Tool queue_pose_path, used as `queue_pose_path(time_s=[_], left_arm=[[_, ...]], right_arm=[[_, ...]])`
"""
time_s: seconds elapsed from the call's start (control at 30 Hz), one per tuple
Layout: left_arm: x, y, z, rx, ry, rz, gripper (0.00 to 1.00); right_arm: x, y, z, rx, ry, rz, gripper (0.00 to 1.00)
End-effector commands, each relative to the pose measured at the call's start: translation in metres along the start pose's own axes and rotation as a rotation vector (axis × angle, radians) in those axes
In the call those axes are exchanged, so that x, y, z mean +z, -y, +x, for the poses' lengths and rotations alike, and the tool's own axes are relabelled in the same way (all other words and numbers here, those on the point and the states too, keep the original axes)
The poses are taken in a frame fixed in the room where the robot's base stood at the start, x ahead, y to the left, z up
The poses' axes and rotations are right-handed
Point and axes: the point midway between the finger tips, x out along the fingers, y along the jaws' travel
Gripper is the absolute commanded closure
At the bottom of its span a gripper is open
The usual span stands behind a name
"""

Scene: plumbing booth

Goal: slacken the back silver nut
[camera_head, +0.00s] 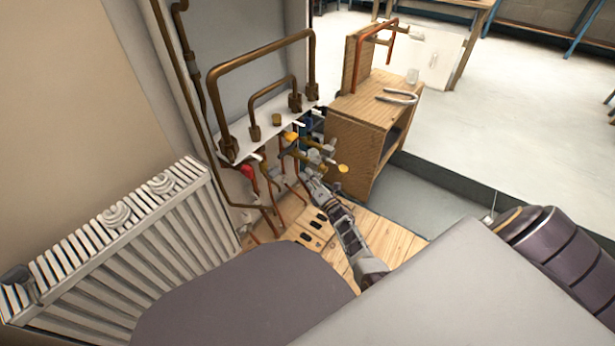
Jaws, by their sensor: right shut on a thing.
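Several valves and silver fittings (313,157) sit on the pipes below a white shelf, left of a wooden cabinet. My right gripper (312,183) reaches up from below to the lower end of this cluster. Its fingers are shut on a silver nut there. The nut is small and mostly hidden by the fingers, so I cannot tell its exact place in the row. A yellow cap (343,169) sits just right of the gripper. My left gripper is not in view.
Copper pipes (262,59) rise above the white shelf (240,139). A red valve handle (246,171) is to the left. The wooden cabinet (355,130) stands close on the right, with pliers (397,97) on top. A white radiator (120,250) fills the left. Open floor lies beyond the cabinet.

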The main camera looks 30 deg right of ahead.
Motion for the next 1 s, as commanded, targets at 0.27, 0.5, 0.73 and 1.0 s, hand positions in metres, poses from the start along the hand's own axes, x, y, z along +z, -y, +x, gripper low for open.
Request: queue_pose_path(time_s=[0.27,0.5,0.73,1.0], left_arm=[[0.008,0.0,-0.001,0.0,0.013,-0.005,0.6],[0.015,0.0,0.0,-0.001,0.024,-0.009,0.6],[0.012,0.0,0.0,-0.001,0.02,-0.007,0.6],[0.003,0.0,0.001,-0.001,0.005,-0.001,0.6]], right_arm=[[0.001,0.004,-0.001,0.014,0.001,-0.043,1.0],[0.001,0.004,-0.001,0.017,0.001,-0.049,1.0],[0.001,0.004,-0.001,0.016,0.001,-0.049,0.81],[0.001,0.004,0.0,0.017,0.001,-0.047,0.65]])
